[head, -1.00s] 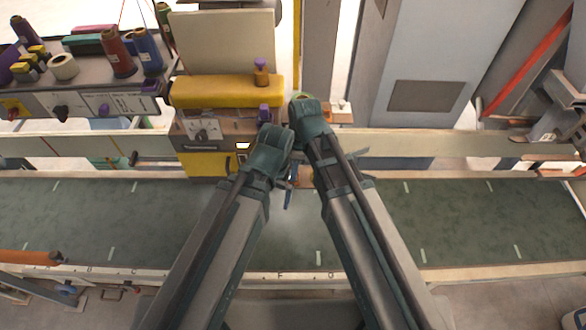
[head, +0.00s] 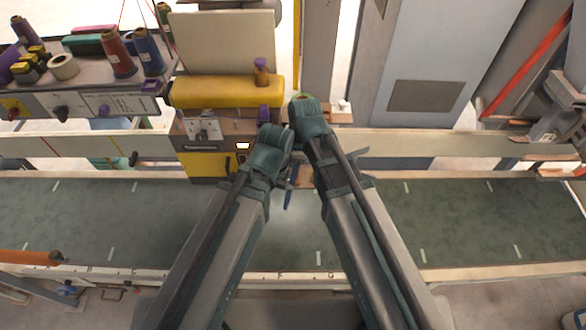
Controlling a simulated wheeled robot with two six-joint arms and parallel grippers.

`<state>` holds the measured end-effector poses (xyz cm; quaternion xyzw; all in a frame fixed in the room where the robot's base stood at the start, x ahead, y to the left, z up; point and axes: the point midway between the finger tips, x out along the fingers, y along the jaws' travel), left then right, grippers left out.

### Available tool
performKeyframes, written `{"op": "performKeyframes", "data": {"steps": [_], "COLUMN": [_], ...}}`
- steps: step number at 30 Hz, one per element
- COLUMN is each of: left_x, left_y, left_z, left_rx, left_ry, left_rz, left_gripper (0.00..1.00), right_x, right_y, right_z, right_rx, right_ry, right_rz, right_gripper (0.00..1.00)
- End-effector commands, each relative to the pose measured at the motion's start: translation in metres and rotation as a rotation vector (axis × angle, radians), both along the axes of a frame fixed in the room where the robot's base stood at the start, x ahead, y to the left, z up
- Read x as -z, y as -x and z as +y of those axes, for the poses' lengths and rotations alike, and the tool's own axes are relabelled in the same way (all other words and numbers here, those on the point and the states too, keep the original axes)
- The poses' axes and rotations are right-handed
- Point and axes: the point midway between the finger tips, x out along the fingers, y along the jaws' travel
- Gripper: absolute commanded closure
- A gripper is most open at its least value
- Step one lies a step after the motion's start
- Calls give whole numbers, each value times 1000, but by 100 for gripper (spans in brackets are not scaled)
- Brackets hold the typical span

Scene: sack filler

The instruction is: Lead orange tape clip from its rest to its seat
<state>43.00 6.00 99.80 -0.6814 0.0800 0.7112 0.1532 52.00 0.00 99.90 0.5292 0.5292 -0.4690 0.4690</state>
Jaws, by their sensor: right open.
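I cannot make out the orange tape clip or its seat for certain. A small tan-orange piece (head: 305,177) shows between my two arms at the front of the sack filler, partly covered by them. My right gripper (head: 297,180) is small and mostly hidden beyond my right arm, close to that piece; it is open. A blue strip (head: 288,199) hangs just below it. My left arm reaches to the machine's front, and its gripper is hidden behind the arm.
A yellow machine head (head: 226,92) stands behind, with a purple-topped brown knob (head: 261,72) on it. A shelf of thread spools (head: 117,55) is at the left. The green conveyor belt (head: 100,220) runs across below and is clear on both sides. A grey cabinet (head: 435,60) stands behind right.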

Motion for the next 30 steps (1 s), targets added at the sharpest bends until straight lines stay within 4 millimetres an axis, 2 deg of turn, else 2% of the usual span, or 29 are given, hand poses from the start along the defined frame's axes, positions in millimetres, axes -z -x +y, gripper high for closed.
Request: {"op": "performKeyframes", "data": {"steps": [5,11,30], "left_x": [-10,-33,-126], "left_y": [0,0,0], "left_z": [0,0,0], "left_rx": [0,1,-13], "left_ry": [0,0,3], "left_rz": [0,0,0], "left_gripper": [0,0,0], "right_x": [-10,-33,-126], "right_y": [0,0,0], "right_z": [-1,-3,-15], "right_rx": [0,1,0], "right_ry": [0,0,0], "right_rz": [0,0,0], "right_gripper": [39,39,39]}}
